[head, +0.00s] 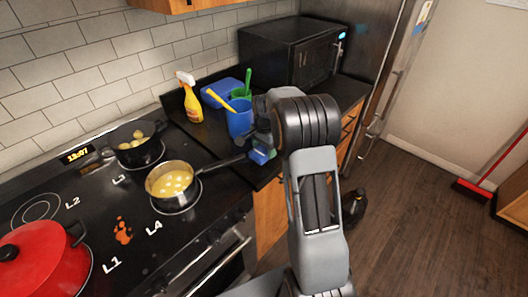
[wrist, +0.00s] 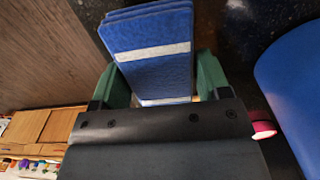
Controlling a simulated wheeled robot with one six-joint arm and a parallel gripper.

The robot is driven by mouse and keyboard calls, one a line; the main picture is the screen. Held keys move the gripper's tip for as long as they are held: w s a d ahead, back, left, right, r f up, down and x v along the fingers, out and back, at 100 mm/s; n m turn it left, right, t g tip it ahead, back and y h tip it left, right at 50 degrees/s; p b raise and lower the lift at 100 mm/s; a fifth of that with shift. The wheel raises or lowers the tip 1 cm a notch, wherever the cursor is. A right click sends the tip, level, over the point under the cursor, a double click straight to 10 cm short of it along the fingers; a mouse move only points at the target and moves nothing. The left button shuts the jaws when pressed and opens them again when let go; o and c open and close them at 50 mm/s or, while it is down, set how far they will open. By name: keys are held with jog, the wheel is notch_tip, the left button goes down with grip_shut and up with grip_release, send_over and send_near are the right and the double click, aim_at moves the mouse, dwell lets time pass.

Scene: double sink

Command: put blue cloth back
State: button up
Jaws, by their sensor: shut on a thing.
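The blue cloth (wrist: 152,72) is folded in layers with a pale stripe, and it lies between the green fingers of my gripper (wrist: 165,85) in the wrist view. My gripper is shut on it. In the head view, my gripper (head: 260,146) is at the counter's front edge, right of the stove, partly hidden by my arm. A small part of the blue cloth (head: 259,157) shows there below the fingers. I cannot tell whether the cloth touches the counter.
A blue container (head: 238,120) with green and yellow utensils stands just behind my gripper. Behind it are a blue tub (head: 220,92), a yellow spray bottle (head: 191,101) and a black microwave (head: 290,50). A pan (head: 172,181) has its handle pointing towards my gripper.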

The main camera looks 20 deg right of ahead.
aim_at(265, 148)
jog(key=shift+f, duration=1.05)
jog(key=o, duration=0.8)
jog(key=shift+s, duration=0.1)
notch_tip(265, 148, up, 12)
jog(key=shift+f, duration=0.2)
jog(key=s+a+r+n+t, duration=0.1)
jog(key=s+a+r+n, duration=0.2)
jog(key=s, duration=0.3)
jog(key=s+a+r+n+t, duration=0.1)
jog(key=s+a+r+n, duration=0.1)
jog(key=s+a+n, duration=0.25)
jog(key=shift+s+a+f+n+t, duration=0.5)
jog(key=shift+s+n, duration=0.55)
jog(key=shift+s, duration=1.1)
jog(key=shift+s+a+f+n+t, duration=0.15)
jog(key=shift+s+a+f+n, duration=0.7)
jog(key=shift+s, duration=1.35)
jog(key=shift+s+a+f+n+t, duration=0.4)
jog(key=shift+s+n, duration=0.85)
jog(key=shift+s, duration=0.9)
